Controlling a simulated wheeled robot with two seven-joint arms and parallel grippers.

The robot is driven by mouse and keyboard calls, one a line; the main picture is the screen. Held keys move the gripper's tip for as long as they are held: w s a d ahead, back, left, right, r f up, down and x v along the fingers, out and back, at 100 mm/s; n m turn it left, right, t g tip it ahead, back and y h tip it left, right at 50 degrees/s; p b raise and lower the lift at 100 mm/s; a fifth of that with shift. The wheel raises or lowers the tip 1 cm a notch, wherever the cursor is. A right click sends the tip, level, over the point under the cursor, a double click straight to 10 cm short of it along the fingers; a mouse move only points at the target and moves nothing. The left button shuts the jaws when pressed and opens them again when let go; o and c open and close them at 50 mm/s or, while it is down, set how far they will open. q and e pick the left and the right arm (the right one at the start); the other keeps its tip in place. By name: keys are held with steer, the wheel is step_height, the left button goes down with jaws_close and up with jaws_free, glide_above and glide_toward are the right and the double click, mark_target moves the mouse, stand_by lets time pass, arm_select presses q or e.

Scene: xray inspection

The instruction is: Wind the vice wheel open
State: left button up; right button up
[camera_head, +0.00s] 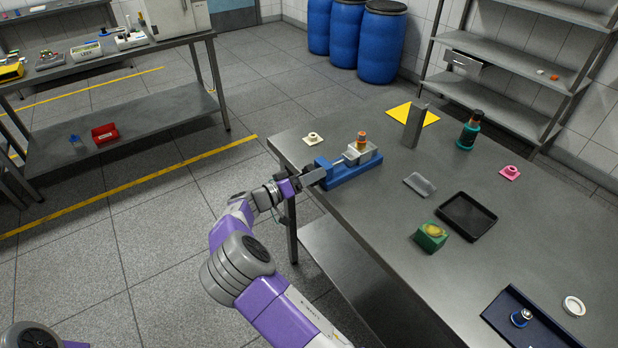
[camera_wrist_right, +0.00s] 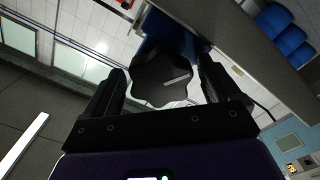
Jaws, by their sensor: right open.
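The blue vice (camera_head: 345,176) stands at the left edge of the steel table, with a grey block and an orange-topped piece (camera_head: 361,138) at its far end. My right gripper (camera_head: 310,178) is at the vice's near-left end, just off the table edge. In the right wrist view, the dark lobed vice wheel (camera_wrist_right: 160,88) lies between the two fingers of the open gripper (camera_wrist_right: 163,72). Whether the fingers touch the wheel is unclear. In the head view the gripper mostly hides the wheel. My left gripper is out of view.
A white piece (camera_head: 312,139) lies beside the vice.

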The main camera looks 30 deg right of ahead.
steer(key=c, duration=1)
